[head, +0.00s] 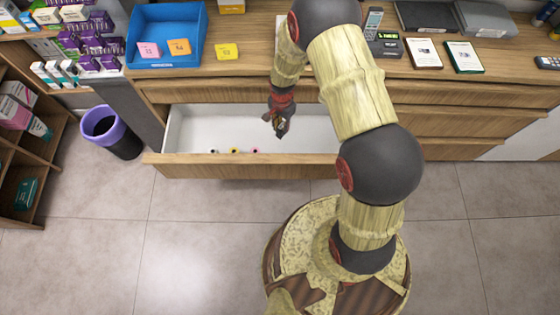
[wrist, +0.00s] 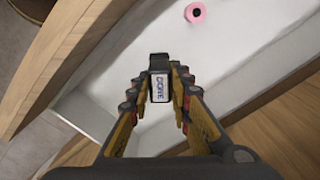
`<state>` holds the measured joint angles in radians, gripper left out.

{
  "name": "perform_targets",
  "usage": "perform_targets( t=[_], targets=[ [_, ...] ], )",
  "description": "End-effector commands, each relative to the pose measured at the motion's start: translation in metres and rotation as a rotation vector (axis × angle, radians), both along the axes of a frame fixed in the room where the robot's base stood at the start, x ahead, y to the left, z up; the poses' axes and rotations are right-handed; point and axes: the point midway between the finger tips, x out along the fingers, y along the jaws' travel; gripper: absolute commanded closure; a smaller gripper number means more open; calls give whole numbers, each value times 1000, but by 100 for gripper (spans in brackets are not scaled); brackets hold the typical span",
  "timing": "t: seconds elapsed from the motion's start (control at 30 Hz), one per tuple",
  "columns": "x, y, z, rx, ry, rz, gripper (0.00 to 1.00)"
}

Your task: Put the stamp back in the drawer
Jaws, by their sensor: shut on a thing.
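The stamp (wrist: 159,88) is a small dark block with a white label bearing dark letters; it shows between the fingertips in the wrist view. My gripper (wrist: 160,82) is shut on it. In the head view my gripper (head: 279,126) hangs over the open drawer (head: 190,128), which has a white inside and a wooden front. The stamp is too small to make out clearly there. In the wrist view the white drawer floor (wrist: 240,60) lies below the stamp, apart from it as far as I can tell.
Small round black, yellow (head: 235,150) and pink (head: 255,150) items lie along the drawer's front wall. A blue tray (head: 166,22) with note pads stands on the counter above. A bin (head: 112,132) stands left of the drawer. The drawer's left part is clear.

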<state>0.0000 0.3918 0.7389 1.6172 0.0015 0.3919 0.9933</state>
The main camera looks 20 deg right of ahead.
Motion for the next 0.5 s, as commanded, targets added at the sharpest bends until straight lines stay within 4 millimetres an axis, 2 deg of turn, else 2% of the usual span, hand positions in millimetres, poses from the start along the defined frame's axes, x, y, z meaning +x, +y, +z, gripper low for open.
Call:
perform_targets(
  t=[0.03, 0.1, 0.2, 0.33, 0.5],
  targets=[
    [-5, 0, -28, 0, 4, -86, 96],
    [-8, 0, -51, -1, 3, -209, 96],
    [-12, 0, -76, 0, 1, -348, 96],
    [-16, 0, -95, 1, -2, -457, 96],
    [-17, 0, -110, 1, -2, -500, 96]
  ],
)
